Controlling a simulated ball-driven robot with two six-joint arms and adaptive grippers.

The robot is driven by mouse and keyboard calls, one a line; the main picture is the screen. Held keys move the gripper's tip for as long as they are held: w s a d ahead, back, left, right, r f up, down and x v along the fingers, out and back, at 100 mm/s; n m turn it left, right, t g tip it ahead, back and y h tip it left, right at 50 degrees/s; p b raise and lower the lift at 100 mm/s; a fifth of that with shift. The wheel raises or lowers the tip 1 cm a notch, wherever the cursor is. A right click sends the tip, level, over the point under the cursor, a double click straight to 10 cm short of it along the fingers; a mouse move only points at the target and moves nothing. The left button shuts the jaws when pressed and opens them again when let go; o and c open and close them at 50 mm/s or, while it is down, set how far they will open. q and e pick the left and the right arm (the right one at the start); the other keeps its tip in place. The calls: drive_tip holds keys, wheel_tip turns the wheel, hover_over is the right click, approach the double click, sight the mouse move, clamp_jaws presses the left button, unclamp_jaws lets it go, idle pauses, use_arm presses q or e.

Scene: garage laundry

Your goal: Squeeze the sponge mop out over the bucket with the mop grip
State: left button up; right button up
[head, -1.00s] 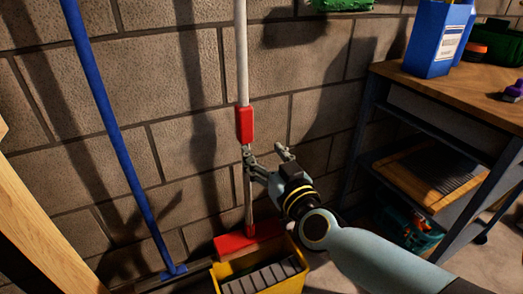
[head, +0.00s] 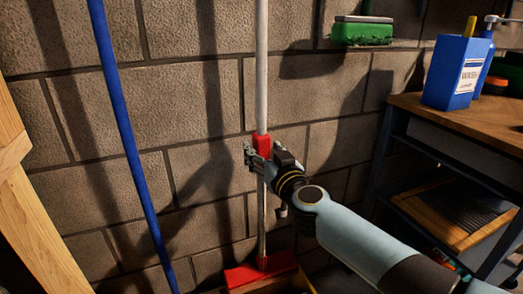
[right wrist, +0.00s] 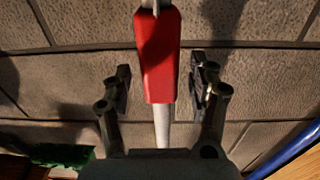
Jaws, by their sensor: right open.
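The sponge mop stands upright against the block wall, with a white pole (head: 262,65), a red mop grip (head: 262,144), a thin metal rod below it and a red head (head: 260,274) at the bottom. My right gripper (head: 258,158) is open at the grip's lower part. In the right wrist view the red grip (right wrist: 158,55) lies between the two spread fingers, with gaps on both sides. My left gripper is out of view.
A blue pole (head: 130,140) leans on the wall to the left, near a wooden post (head: 35,215). At right stands a workbench (head: 470,120) with a blue box (head: 456,72). A green brush (head: 362,33) is on the wall above.

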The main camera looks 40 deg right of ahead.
drive_tip(key=shift+x, duration=1.15)
drive_tip(key=shift+c, duration=0.2)
clamp_jaws()
